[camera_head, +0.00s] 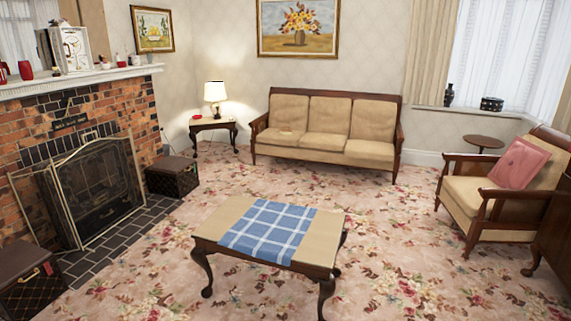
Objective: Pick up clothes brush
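I cannot make out a clothes brush for certain. A small, flat, tan object (287,131) lies on the left seat cushion of the sofa (333,145) at the back of the room. It is too small to tell what it is. Neither of my grippers is in view.
A coffee table (325,248) with a blue checked cloth (268,229) stands mid-room. An armchair (470,195) with a pink cushion (519,164) is at right. A fireplace screen (95,190) and dark boxes (172,178) are at left. Carpet between table and sofa is clear.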

